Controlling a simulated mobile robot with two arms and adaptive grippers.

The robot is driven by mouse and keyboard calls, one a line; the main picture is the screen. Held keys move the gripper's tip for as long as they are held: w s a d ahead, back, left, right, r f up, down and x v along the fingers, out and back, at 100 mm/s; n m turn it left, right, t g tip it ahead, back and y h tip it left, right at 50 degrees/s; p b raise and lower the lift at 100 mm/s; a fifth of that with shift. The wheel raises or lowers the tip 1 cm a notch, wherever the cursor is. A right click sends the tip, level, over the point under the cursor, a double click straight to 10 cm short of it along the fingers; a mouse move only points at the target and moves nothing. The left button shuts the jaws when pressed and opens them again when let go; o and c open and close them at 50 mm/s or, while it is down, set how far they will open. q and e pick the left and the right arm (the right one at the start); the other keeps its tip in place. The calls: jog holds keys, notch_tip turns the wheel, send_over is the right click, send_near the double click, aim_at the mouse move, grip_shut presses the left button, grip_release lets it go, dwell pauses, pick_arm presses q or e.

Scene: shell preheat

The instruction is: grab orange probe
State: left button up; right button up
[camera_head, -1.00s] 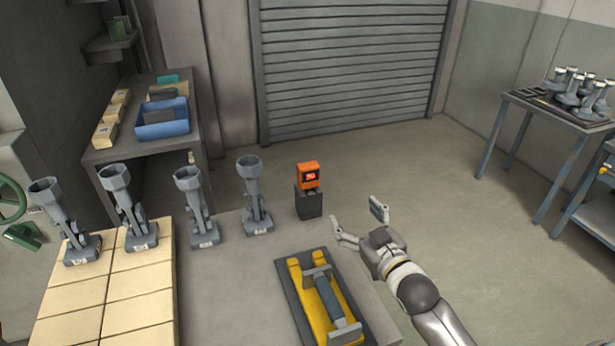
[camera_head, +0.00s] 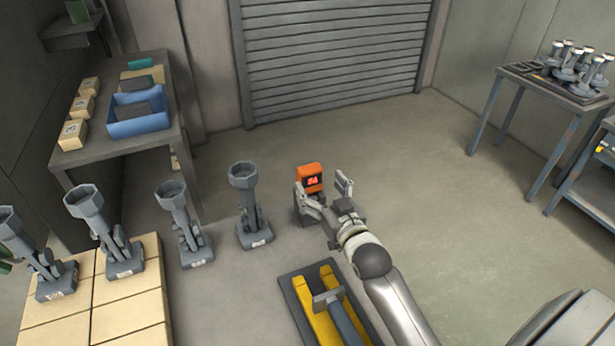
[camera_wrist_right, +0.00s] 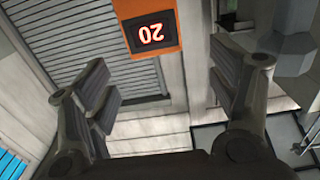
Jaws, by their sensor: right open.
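The orange probe (camera_head: 309,177) has a dark display with red digits. It stands on a dark block (camera_head: 300,212) at the far edge of the grey table. My right gripper (camera_head: 326,190) is open, its fingers apart near the probe, partly in front of the block. In the right wrist view the probe (camera_wrist_right: 146,12) shows at the top, beyond the open fingers (camera_wrist_right: 165,90), with nothing between them. The wrist picture is turned over, so the display reads upside down. My left gripper is in neither view.
Several grey tube stands (camera_head: 250,205) line up left of the probe. A yellow cradle with a grey piece (camera_head: 335,310) lies on the table in front. A blue bin (camera_head: 138,117) sits on a bench at the back left. Open floor lies to the right.

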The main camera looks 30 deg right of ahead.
aim_at(312, 173)
jog(key=shift+w+r, duration=0.15)
jog(key=shift+w, duration=1)
jog(key=shift+w+d+p, duration=0.2)
jog(key=shift+w+p, duration=0.5)
jog(key=shift+w, duration=0.5)
jog(key=shift+w+d+p, duration=0.2)
jog(key=shift+w+p, duration=0.45)
jog(key=shift+w, duration=0.75)
jog(key=shift+w+f, duration=0.1)
jog(key=shift+f, duration=0.1)
jog(key=shift+c, duration=0.6)
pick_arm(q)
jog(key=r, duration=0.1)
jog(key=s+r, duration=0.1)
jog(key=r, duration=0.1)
pick_arm(e)
jog(key=shift+r, duration=0.1)
jog(key=c, duration=1.1)
